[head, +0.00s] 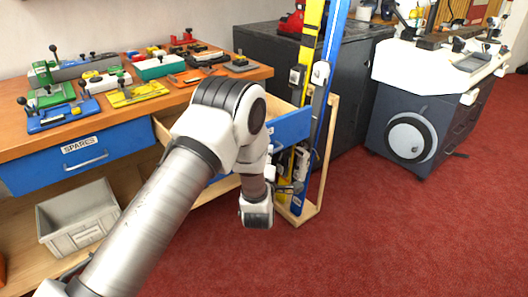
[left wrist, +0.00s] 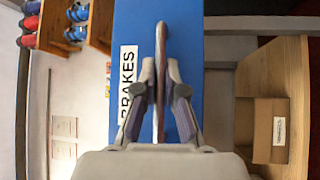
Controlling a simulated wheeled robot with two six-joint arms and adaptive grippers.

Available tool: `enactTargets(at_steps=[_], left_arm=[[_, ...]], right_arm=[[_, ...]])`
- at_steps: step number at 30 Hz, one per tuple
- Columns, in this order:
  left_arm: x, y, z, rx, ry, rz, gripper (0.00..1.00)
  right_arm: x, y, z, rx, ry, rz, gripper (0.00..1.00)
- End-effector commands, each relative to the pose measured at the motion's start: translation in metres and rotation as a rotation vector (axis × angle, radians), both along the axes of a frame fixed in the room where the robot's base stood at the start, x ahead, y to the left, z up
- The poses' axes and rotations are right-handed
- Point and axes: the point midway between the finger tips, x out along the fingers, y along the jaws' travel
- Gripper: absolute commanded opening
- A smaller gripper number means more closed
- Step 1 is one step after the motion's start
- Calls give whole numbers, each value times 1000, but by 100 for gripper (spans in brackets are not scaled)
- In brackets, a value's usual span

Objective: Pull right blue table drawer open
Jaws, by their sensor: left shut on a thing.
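The right blue drawer (head: 292,127) of the wooden table stands pulled out, with its wooden side showing behind the blue front. In the left wrist view its blue front (left wrist: 205,20) carries a white BRAKES label (left wrist: 128,80) and an upright metal bar handle (left wrist: 161,35). My left gripper (left wrist: 160,80) has its two fingers closed around that handle. In the head view my left arm hides much of the drawer and its handle. My right gripper is not in view.
The left blue drawer (head: 78,159), labelled SPARES, is closed. A grey bin (head: 78,220) sits on the lower shelf. Skis in a wooden rack (head: 331,150) stand close right of the open drawer. Red carpet (head: 400,230) is clear at the front right.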

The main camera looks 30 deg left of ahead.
Motion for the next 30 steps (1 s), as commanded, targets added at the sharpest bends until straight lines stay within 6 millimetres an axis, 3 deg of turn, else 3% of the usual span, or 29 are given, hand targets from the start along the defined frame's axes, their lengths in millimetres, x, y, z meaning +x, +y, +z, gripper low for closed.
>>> enactTargets(at_steps=[11, 12, 14, 24, 30], left_arm=[[-1, -1, -1, 0, 1, 0, 0], [-1, -1, -1, 0, 1, 0, 20], [-1, -1, -1, 0, 1, 0, 35], [-3, -2, -1, 0, 0, 0, 35], [-34, -16, -6, 0, 5, -2, 35]], right_arm=[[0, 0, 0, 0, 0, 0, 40], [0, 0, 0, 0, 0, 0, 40], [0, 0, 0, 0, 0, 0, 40], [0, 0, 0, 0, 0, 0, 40], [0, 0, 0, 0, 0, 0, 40]])
